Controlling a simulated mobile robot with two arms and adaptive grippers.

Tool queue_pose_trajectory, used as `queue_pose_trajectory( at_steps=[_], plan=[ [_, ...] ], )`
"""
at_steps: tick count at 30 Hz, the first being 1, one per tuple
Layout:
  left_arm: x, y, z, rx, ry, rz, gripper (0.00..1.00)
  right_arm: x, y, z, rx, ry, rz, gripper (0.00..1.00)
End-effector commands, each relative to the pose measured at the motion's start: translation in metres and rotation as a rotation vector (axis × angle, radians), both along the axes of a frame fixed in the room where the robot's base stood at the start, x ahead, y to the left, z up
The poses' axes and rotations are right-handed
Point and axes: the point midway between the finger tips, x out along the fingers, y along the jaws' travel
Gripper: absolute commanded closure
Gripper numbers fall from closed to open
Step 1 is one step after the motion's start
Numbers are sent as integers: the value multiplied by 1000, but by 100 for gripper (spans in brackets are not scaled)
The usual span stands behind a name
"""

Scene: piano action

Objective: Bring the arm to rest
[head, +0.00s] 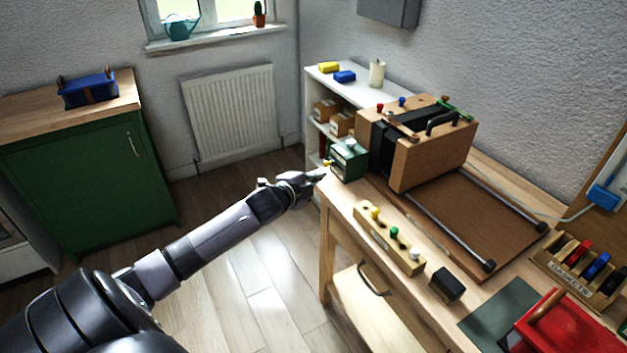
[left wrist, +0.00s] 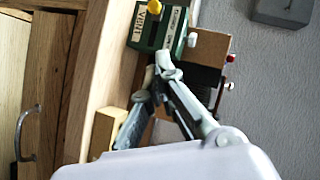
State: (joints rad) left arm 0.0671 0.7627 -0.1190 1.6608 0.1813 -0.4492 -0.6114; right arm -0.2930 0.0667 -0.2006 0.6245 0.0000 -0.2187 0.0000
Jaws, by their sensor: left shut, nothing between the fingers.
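My left arm reaches in from the lower left in the head view. Its gripper (head: 320,174) is at the workbench's left edge, close to a small green box (head: 348,162) with a yellow knob and a white knob. In the left wrist view the fingers (left wrist: 165,68) come together and hold nothing. Their tips are in front of the green box (left wrist: 146,36), which bears a label reading VENT, just below its yellow knob (left wrist: 154,7). I cannot tell whether they touch the box. My right gripper is in neither view.
The wooden workbench (head: 335,205) carries a brown bellows-like case (head: 432,160) on rails, a pale block with coloured knobs (head: 388,238), a black block (head: 447,285) and a red box (head: 560,325). The floor (head: 245,290) between the green cabinet (head: 90,185) and the bench is clear.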

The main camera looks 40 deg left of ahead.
Motion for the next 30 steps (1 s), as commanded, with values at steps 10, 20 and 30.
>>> queue_pose_trajectory(
  at_steps=[10,20,30],
  plan=[
    [-11,-1,4,0,0,0,100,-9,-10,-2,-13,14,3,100],
    [-11,-1,4,0,0,0,100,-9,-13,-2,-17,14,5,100],
    [-32,7,-85,-115,112,85,100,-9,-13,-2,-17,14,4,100]
  ],
)
